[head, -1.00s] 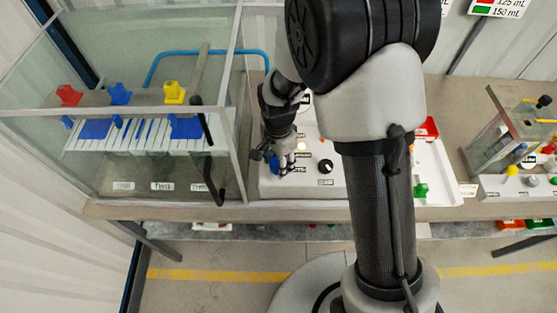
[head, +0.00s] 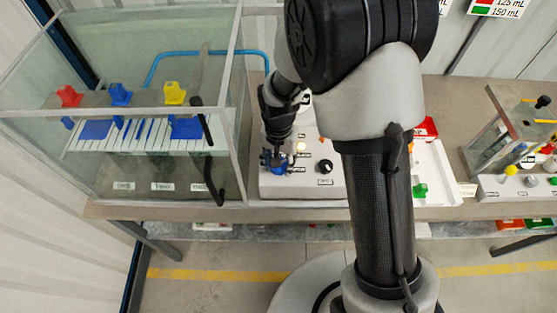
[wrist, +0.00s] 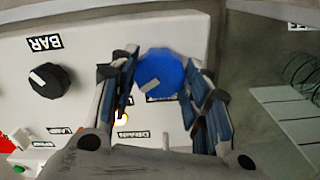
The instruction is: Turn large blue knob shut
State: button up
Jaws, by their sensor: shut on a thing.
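The large blue knob (wrist: 160,72) sits on the white control panel (wrist: 95,22), with a pale pointer mark on its face. It also shows in the head view (head: 278,165), partly hidden by my gripper. My gripper (wrist: 160,80) has its two blue-padded fingers on either side of the knob and is shut on it. In the head view my gripper (head: 276,158) points down at the left part of the panel.
A black knob labelled BAR (wrist: 48,80) is beside the blue knob. A glass tank (head: 120,130) with coloured valves stands close to the left. A green knob (head: 420,190) and red part (head: 427,128) lie to the right, past my arm.

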jog(key=n, duration=0.5)
jog(key=shift+n, duration=0.3)
jog(key=n, duration=0.5)
jog(key=shift+n, duration=0.3)
jog(key=o, duration=1.1)
jog(key=shift+c, duration=0.2)
notch_tip(320, 180, up, 12)
jog(key=shift+d, duration=0.1)
dwell(0.3)
